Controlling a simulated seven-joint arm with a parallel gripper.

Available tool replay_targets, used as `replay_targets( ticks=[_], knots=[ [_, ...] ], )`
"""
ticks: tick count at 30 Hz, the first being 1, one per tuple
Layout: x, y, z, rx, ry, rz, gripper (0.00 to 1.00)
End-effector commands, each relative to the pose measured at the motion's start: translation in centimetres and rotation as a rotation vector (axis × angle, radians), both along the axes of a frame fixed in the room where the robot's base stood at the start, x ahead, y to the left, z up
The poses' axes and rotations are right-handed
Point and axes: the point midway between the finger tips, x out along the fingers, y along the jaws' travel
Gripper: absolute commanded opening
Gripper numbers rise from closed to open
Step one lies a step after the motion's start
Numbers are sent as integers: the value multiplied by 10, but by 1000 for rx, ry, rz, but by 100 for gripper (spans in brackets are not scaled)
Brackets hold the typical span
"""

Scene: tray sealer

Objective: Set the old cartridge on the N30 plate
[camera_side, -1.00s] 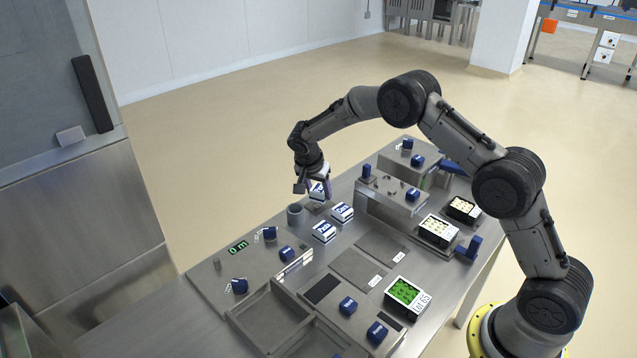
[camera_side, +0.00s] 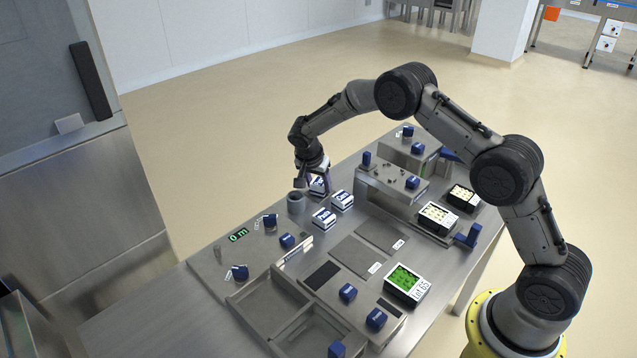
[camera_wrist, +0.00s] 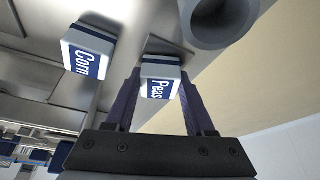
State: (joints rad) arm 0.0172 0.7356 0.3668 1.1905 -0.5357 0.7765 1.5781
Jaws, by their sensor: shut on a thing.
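My gripper (camera_side: 311,182) is shut on a small white block with a blue label, which reads "Peas" in the wrist view (camera_wrist: 160,78). The Peas block (camera_side: 319,186) is upright, low over or on a thin grey plate (camera_wrist: 168,46); I cannot tell if it touches. A similar block labelled "Corn" (camera_side: 341,201) stands beside it, and also shows in the wrist view (camera_wrist: 88,52). A third such block (camera_side: 323,218) stands nearer the camera. Two grey plates with small tags (camera_side: 357,256) lie on the bench. Their tags are unreadable, so I cannot tell which plate is N30.
A grey round cup (camera_side: 295,204) stands close to my gripper, on the left.

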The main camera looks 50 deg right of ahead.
Motion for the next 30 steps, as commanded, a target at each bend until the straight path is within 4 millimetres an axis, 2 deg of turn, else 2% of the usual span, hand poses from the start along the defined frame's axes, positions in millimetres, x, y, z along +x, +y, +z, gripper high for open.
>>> replay_targets(
  ticks=[8,9,14,23,30],
  knots=[
    [0,0,-1,0,-1,0,0],
    [0,0,-1,-1,-1,0,60],
    [0,0,-1,0,-1,0,88],
    [0,0,0,0,0,0,89],
    [1,0,15,0,-2,-1,89]
  ],
)
